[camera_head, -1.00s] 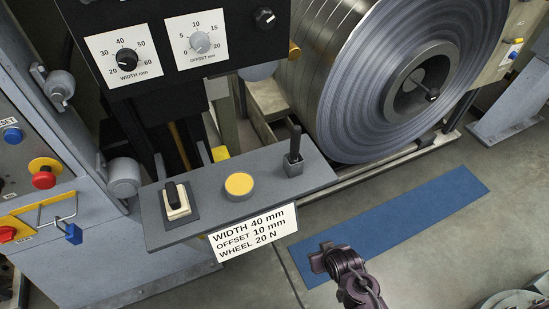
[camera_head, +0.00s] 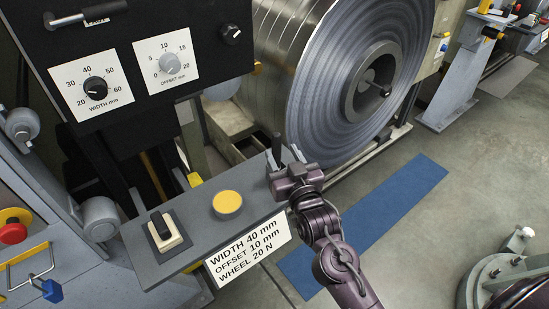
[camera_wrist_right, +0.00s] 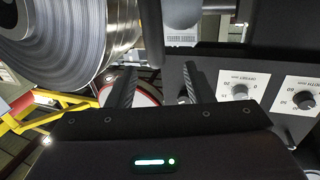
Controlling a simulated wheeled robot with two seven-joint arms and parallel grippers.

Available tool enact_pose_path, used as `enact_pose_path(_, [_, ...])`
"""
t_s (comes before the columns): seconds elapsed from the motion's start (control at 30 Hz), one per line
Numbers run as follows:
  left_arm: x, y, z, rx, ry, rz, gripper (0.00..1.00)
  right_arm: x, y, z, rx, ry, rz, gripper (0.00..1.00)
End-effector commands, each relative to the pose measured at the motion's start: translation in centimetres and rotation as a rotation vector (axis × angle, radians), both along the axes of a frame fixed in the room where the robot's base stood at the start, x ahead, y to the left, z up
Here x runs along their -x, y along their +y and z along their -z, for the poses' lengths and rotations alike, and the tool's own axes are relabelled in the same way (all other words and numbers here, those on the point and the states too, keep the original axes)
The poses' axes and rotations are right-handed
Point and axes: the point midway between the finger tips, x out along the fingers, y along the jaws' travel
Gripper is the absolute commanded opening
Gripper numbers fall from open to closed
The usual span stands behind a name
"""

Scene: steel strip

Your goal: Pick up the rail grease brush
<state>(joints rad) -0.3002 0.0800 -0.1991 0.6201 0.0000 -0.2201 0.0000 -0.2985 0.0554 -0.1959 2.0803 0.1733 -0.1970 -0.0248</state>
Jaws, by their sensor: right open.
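The rail grease brush appears to be the upright black handle (camera_head: 277,147) at the right end of the grey shelf (camera_head: 195,228); its lower part and grey holder are mostly hidden by my right gripper. My right gripper (camera_head: 285,160) is open at this shelf end, close to the handle. In the right wrist view, the open fingers (camera_wrist_right: 160,86) stand apart with a dark upright bar (camera_wrist_right: 152,32), probably the handle, beyond and between them. I cannot tell whether they touch. My left gripper is not in view.
A yellow button (camera_head: 227,203) and a cream switch with a black lever (camera_head: 165,231) sit on the shelf. A black dial panel (camera_head: 130,80) rises behind it. The large steel coil (camera_head: 330,90) stands close behind the gripper. A blue mat (camera_head: 400,200) lies on open floor.

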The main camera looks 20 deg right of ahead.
Motion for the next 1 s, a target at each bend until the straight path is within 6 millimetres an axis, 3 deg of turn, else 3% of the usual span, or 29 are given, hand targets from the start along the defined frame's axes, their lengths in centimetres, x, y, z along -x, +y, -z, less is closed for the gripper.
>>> enact_pose_path(0.43, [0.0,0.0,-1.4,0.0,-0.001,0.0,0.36,-5.9,-0.2,-0.7,0.0,0.003,0.0,0.47])
enact_pose_path(0.77, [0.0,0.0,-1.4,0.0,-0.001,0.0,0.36,-6.6,-0.2,-0.5,0.0,0.005,-0.001,0.47])
enact_pose_path(1.0, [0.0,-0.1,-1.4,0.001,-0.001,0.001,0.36,-6.5,-0.2,-0.5,0.0,0.005,-0.001,0.15])
